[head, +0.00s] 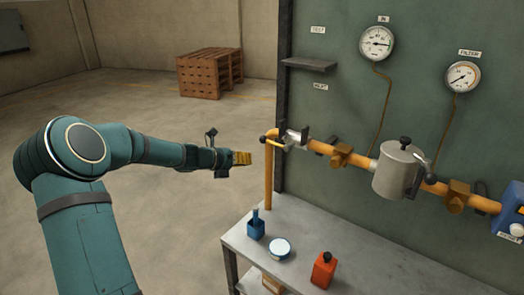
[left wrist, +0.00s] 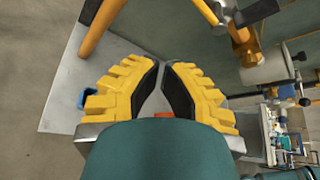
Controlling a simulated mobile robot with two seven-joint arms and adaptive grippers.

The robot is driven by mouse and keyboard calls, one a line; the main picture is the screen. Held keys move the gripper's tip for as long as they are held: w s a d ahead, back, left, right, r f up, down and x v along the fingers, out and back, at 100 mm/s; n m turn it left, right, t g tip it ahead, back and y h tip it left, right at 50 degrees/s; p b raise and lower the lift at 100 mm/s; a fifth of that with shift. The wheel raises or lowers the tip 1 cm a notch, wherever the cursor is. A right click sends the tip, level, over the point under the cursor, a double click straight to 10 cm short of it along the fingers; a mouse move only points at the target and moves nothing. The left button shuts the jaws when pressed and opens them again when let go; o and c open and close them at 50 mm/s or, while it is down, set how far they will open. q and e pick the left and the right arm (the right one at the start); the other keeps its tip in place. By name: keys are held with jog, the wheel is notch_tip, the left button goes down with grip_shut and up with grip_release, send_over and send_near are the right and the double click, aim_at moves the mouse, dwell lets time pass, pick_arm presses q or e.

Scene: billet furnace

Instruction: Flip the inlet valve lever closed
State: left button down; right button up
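The inlet valve (head: 295,138) is a grey metal body near the left end of the orange pipe (head: 269,180). A thin yellow lever (head: 275,143) with a dark end reaches left from it, roughly along the pipe's bend. My left gripper (head: 246,158), with yellow ridged fingers, is left of the lever and slightly lower, apart from it. The pipe (left wrist: 103,28) shows at upper left there. My right gripper is out of view.
The green panel (head: 335,110) carries two gauges and a small shelf (head: 309,65). A pallet stack (head: 209,73) stands far back on open floor.

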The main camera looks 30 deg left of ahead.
aim_at(274, 143)
pick_arm(q)
jog(key=x, duration=1.1)
jog(key=a+r, duration=0.2)
jog(key=r, duration=0.1)
jog(key=shift+a+r+p, duration=0.2)
jog(key=shift+p, duration=0.1)
